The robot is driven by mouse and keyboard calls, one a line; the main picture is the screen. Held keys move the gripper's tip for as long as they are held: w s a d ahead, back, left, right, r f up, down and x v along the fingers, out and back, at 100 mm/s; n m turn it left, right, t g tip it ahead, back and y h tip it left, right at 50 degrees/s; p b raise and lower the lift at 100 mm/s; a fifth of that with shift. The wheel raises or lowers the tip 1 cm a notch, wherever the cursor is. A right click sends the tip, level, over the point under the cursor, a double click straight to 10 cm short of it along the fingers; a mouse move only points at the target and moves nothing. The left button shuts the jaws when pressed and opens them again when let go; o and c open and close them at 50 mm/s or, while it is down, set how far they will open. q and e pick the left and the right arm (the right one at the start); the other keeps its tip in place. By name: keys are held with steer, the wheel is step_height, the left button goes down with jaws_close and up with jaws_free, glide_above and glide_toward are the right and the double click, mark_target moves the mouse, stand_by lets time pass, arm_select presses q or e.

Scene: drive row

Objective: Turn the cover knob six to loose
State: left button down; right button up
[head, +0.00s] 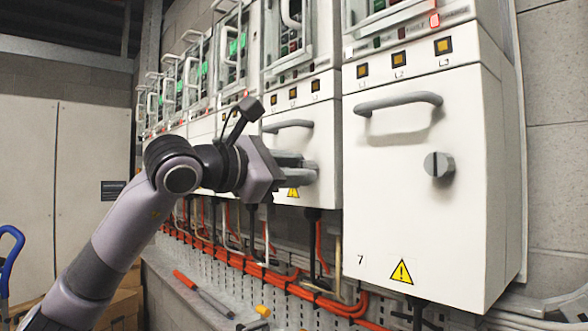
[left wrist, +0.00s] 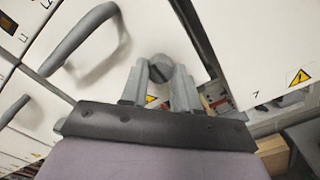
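My left gripper (head: 312,170) is at the front of the cabinet just left of the one marked 7. In the left wrist view, its two grey fingers (left wrist: 161,72) stand apart on either side of a round grey knob (left wrist: 161,67) with a dark slanted slot. The fingertips look very close to the knob's sides; I cannot tell whether they press on it. In the head view, my gripper hides this knob. The knob's cabinet (head: 318,100) has a grey bar handle (head: 288,125) above. My right gripper is not in view.
Cabinet 7 (head: 420,230) stands to the right, with its own handle (head: 398,101) and slotted knob (head: 438,165). Other cabinets run off to the left. Orange cables (head: 285,280) and a ledge with a red-handled tool (head: 185,280) lie below.

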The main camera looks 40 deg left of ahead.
arm_select(q)
steer(key=shift+n, duration=0.3)
arm_select(e)
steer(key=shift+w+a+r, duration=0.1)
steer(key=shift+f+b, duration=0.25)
steer(key=shift+b, duration=0.15)
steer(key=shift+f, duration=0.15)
steer(key=shift+b, duration=0.3)
arm_select(q)
steer(key=shift+n, duration=7.3)
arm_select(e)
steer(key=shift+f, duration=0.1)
arm_select(q)
steer(key=shift+r, duration=0.1)
steer(key=c, duration=0.8)
jaws_free()
